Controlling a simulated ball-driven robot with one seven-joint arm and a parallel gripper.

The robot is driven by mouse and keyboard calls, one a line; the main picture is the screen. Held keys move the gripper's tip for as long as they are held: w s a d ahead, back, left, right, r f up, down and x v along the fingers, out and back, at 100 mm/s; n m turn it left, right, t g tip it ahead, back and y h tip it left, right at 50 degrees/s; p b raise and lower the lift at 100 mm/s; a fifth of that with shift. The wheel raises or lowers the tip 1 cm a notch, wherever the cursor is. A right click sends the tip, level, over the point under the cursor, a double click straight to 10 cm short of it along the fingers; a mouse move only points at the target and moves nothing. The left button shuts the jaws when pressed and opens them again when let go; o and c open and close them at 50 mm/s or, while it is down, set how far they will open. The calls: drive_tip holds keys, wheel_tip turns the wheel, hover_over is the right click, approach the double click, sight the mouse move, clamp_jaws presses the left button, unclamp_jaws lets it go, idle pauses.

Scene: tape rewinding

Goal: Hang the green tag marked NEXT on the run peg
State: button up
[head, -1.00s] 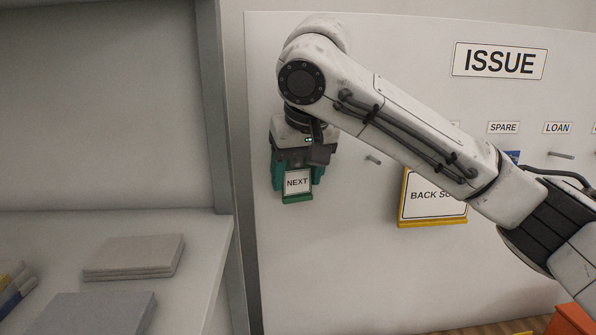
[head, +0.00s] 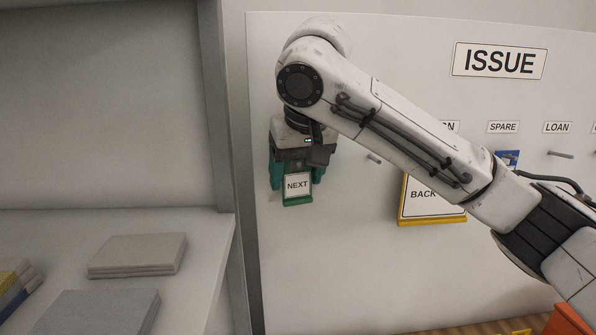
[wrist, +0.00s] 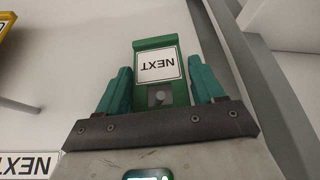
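The green tag (head: 298,187) has a white NEXT plate and hangs upright below my gripper (head: 298,178), in front of the left part of the board. In the wrist view the tag (wrist: 158,68) sits between my two teal fingers (wrist: 160,88), with a finger against or very near each side edge.
A bare peg (head: 374,158) stands right of my gripper. SPARE (head: 503,127) and LOAN (head: 557,127) labels are further right, with a blue tag (head: 508,158) under SPARE and a bare LOAN peg (head: 560,154). A grey shelf unit (head: 225,190) stands close on the left.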

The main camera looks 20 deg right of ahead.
drive_tip(key=shift+o, duration=1)
drive_tip(key=shift+w+d+f, duration=0.2)
drive_tip(key=shift+d+f, duration=0.05)
drive_tip(key=shift+f, duration=0.1)
drive_tip(key=shift+s+r, duration=0.1)
drive_tip(key=shift+r, duration=0.3)
drive_tip(key=b+v, duration=0.1)
drive_tip(key=v, duration=0.9)
drive_tip(key=shift+s+a+r, duration=0.2)
drive_tip(key=shift+a+r, duration=0.1)
drive_tip(key=shift+a, duration=0.05)
